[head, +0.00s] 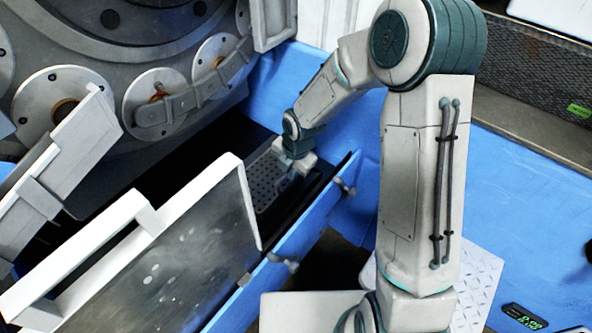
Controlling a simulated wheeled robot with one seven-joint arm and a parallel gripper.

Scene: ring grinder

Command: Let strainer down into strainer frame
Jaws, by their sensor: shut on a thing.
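The strainer (264,180), a grey perforated tray, is low inside the dark opening of the blue machine body. My gripper (290,178) reaches down over its right side and is shut on it; the fingertips are small and partly hidden. The strainer looks about level. The strainer frame cannot be made out clearly; the dark recess around the strainer (309,192) is in shadow. I cannot tell whether the strainer touches the frame or hangs above it.
A blue front wall (300,228) with metal latches (344,187) borders the opening. A tilted metal panel with a white edge (190,235) stands at left. The grinder's large round face with discs (155,100) is behind. A grey perforated mesh panel (520,72) lies at upper right.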

